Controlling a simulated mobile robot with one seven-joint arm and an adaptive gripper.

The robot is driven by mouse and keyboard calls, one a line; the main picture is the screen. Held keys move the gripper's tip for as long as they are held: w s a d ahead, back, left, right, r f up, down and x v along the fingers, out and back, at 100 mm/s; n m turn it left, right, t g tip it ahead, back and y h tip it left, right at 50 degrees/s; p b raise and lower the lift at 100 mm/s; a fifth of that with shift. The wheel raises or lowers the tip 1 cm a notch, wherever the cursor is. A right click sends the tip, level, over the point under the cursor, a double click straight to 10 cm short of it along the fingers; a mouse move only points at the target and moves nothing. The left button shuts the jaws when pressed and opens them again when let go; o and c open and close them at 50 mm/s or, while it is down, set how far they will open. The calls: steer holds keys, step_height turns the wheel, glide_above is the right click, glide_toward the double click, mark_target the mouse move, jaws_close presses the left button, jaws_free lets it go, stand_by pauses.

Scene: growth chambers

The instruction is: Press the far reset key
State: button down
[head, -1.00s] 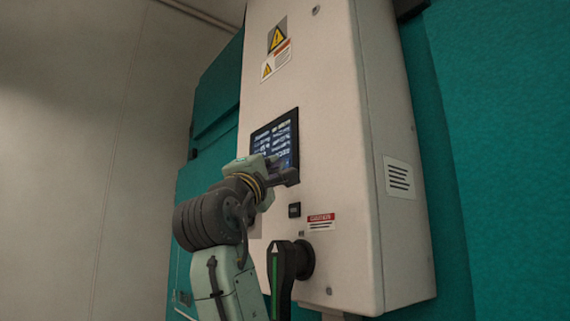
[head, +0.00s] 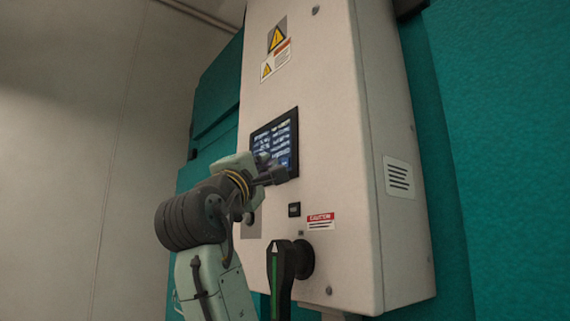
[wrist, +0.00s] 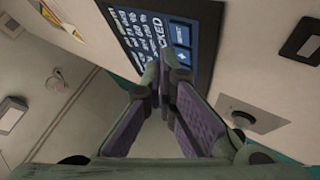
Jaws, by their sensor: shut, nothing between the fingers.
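The touch screen (head: 275,138) is on the front of the pale cabinet, and its lower part is behind my gripper in the head view. In the wrist view the screen (wrist: 150,38) shows rows of white text, large letters that look like "LOCKED", and a lighter blue key (wrist: 181,36). The lettering on that key is too small to read surely, so I cannot tell whether it is the far reset key. My gripper (head: 281,175) is shut and empty in front of the screen's lower edge.
A small black panel piece (head: 294,209) and a red caution label (head: 321,217) sit below the screen. A large black rotary handle (head: 281,272) with a green stripe juts out lower down. A grey plate with a dark knob (wrist: 242,119) is near my fingers.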

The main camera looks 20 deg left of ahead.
steer(key=s+a, duration=0.2)
steer(key=s, duration=0.1)
steer(key=shift+s+a, duration=0.3)
steer(key=shift+a, duration=0.1)
stand_by(0.4)
